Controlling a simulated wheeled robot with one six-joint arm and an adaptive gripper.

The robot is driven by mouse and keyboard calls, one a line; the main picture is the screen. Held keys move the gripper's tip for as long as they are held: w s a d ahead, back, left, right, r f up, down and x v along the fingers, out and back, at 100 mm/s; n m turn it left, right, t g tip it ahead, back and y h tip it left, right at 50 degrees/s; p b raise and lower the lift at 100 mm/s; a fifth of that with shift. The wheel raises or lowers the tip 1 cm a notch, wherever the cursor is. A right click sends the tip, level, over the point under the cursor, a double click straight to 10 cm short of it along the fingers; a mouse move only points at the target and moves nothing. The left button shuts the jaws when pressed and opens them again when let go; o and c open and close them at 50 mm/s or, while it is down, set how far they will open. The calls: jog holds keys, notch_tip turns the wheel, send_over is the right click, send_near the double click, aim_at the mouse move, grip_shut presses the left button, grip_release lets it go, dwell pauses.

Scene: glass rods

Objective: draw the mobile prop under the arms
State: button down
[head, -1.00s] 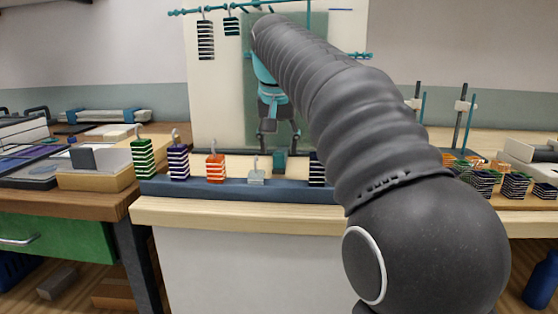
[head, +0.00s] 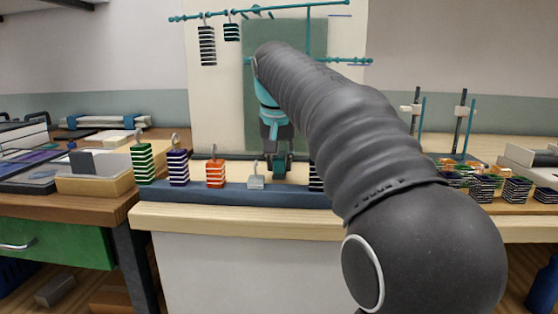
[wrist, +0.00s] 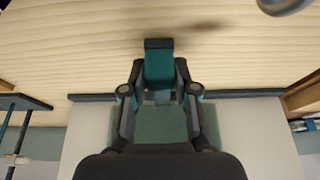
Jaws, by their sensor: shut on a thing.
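The prop, a small teal block (wrist: 158,62), sits between my gripper's fingers in the wrist view, and its upper end sticks out beyond them. In the head view my gripper (head: 280,165) is low at the back of the bench, with the prop mostly hidden between its fingers. My gripper is shut on the prop. Above, the mobile's teal upper arm (head: 290,10) and lower arm (head: 340,60) stand before a pale board. Two striped weights (head: 207,45) hang at the upper arm's left. My arm hides part of the mobile.
A blue rack (head: 220,192) in front of my gripper carries a green weight (head: 144,163), a purple one (head: 178,167), an orange one (head: 216,173) and a small grey one (head: 256,181). A dark striped weight is partly behind my arm.

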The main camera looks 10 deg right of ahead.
jog(key=shift+s+a+f, duration=0.1)
jog(key=shift+s+a, duration=0.1)
jog(key=shift+s, duration=0.5)
jog(key=shift+s+a, duration=0.2)
jog(key=shift+s, duration=0.45)
jog(key=c, duration=0.9)
grip_release()
jog(key=v, duration=1.2)
jog(key=shift+s, duration=0.1)
